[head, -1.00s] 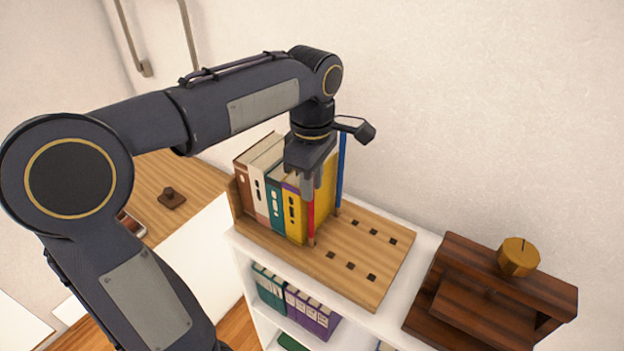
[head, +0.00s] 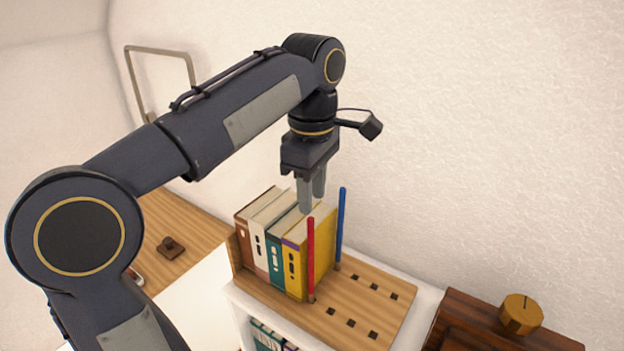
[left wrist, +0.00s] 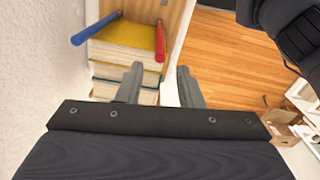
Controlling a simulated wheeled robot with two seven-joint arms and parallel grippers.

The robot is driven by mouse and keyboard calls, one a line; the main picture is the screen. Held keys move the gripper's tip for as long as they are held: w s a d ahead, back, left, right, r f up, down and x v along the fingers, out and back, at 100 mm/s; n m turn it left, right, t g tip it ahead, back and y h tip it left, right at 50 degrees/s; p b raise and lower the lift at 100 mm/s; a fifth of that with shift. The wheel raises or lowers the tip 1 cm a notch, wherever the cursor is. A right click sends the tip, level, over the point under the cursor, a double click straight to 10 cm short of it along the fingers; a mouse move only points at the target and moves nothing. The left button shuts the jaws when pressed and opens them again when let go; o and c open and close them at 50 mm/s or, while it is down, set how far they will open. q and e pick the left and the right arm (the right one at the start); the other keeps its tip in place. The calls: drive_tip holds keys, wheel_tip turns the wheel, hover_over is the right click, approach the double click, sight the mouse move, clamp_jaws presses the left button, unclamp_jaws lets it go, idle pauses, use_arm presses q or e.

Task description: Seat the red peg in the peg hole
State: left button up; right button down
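The red peg (head: 310,262) stands upright in the front row of the wooden board (head: 385,315), beside the yellow book. Its foot meets the board; how deep it sits I cannot tell. It also shows in the left wrist view (left wrist: 160,42). The blue peg (head: 341,230) stands upright in the back row. Several empty square holes (head: 350,322) lie to the right in two rows. My left gripper (head: 311,197) is above the red peg's top, empty; the left wrist view shows its fingers (left wrist: 158,88) apart. My right gripper is not in view.
Upright books (head: 312,248) fill the board's left end, close under my left gripper. A dark wooden stand (head: 470,318) with a golden knob-like piece (head: 521,314) is at the right. The wall is close behind. A wooden desk (head: 185,225) lies left.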

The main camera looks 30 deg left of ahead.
use_arm(q)
drive_tip(key=shift+r, duration=0.8)
drive_tip(key=s+d+f+m+t+h, duration=0.2)
drive_tip(key=s+f+m, duration=0.6)
drive_tip(key=f, duration=0.1)
drive_tip(key=s+d+f+m+t+h, duration=0.1)
drive_tip(key=s+d+f+m+t, duration=0.1)
drive_tip(key=s+f+m, duration=0.7)
drive_tip(key=shift+f+t+h, duration=0.4)
drive_tip(key=shift+f+t, duration=0.2)
drive_tip(key=shift+t, duration=0.2)
